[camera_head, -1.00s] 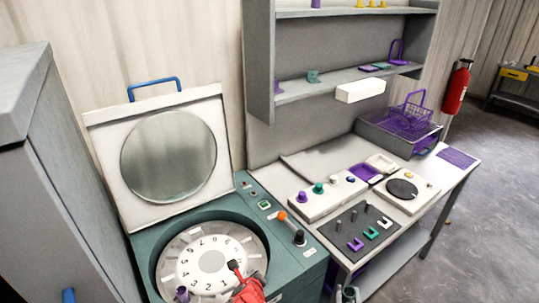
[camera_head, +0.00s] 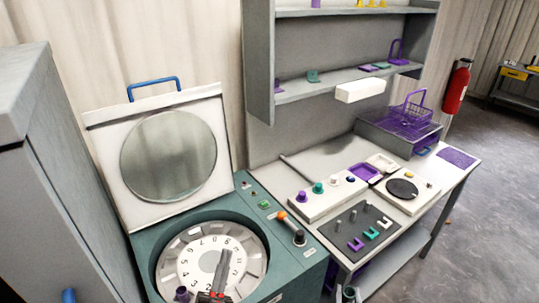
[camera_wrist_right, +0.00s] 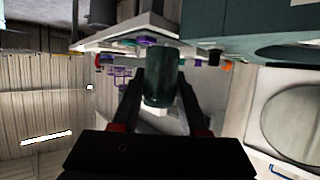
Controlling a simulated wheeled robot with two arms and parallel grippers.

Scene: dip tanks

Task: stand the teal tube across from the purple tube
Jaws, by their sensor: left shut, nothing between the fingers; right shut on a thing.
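The purple tube (camera_head: 182,294) stands in the near left part of the numbered rotor (camera_head: 187,265), inside the open teal machine. My left gripper (camera_head: 226,253) is shut and empty over the rotor's dial, right of the purple tube. My right gripper (camera_wrist_right: 160,88) is shut on the teal tube (camera_wrist_right: 161,65), which fills the space between its fingers in the right wrist view. In the head view the teal tube (camera_head: 349,292) shows small at the bottom edge, in front of the bench, right of the machine. Most of the right gripper is cut off there.
The machine's round-windowed lid (camera_head: 168,155) stands open behind the rotor. A control panel with an orange-tipped lever (camera_head: 282,216) and black knob (camera_head: 299,238) lies right of the bowl. The bench (camera_head: 300,162) holds knobs, clips and a purple basket (camera_head: 408,116). A grey cabinet (camera_head: 60,190) stands left.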

